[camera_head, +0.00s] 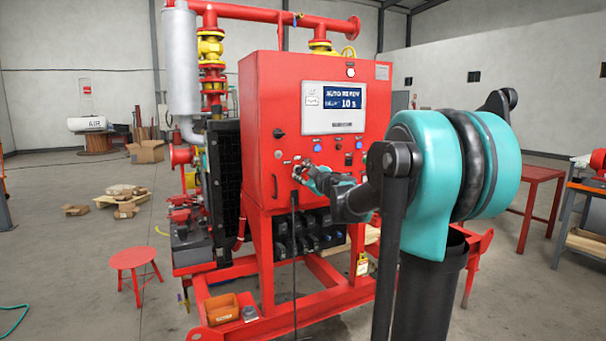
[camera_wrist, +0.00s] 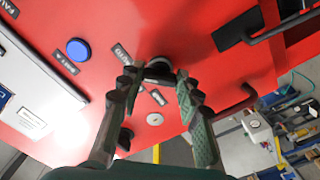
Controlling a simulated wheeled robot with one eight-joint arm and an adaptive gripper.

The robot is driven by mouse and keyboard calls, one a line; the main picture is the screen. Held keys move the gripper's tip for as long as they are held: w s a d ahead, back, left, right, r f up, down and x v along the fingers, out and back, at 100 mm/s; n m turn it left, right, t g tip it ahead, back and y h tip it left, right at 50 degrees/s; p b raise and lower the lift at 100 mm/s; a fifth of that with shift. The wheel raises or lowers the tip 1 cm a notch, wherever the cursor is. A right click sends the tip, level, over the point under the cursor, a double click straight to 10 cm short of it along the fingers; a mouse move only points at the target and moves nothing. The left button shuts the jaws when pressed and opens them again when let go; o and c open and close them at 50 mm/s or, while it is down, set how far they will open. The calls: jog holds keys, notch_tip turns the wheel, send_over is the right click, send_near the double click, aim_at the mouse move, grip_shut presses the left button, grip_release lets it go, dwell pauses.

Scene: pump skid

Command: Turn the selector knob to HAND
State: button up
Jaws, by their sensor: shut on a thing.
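The black selector knob (camera_wrist: 160,66) is on the red panel between my fingertips in the wrist view. Small labels lie around it, one reading AUTO (camera_wrist: 122,55); the others are too small or partly covered to read. My gripper (camera_wrist: 157,76) is shut on the knob, one finger on each side. In the head view my gripper (camera_head: 303,170) is against the lower left of the red control cabinet (camera_head: 262,100). The knob is hidden there by the gripper. I cannot tell which position the knob points to.
The cabinet's display (camera_head: 345,97) shows AUTO and 10 s. A blue push button (camera_wrist: 77,48) and a second black knob (camera_wrist: 125,138) are near my fingers. A red stool (camera_head: 134,258) stands left of the skid.

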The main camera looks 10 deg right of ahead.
jog(key=n, duration=0.4)
jog(key=shift+n, duration=0.4)
jog(key=n, duration=0.9)
jog(key=shift+n, duration=2.7)
jog(key=o, duration=1.2)
jog(key=shift+c, duration=0.2)
jog(key=shift+s, duration=0.1)
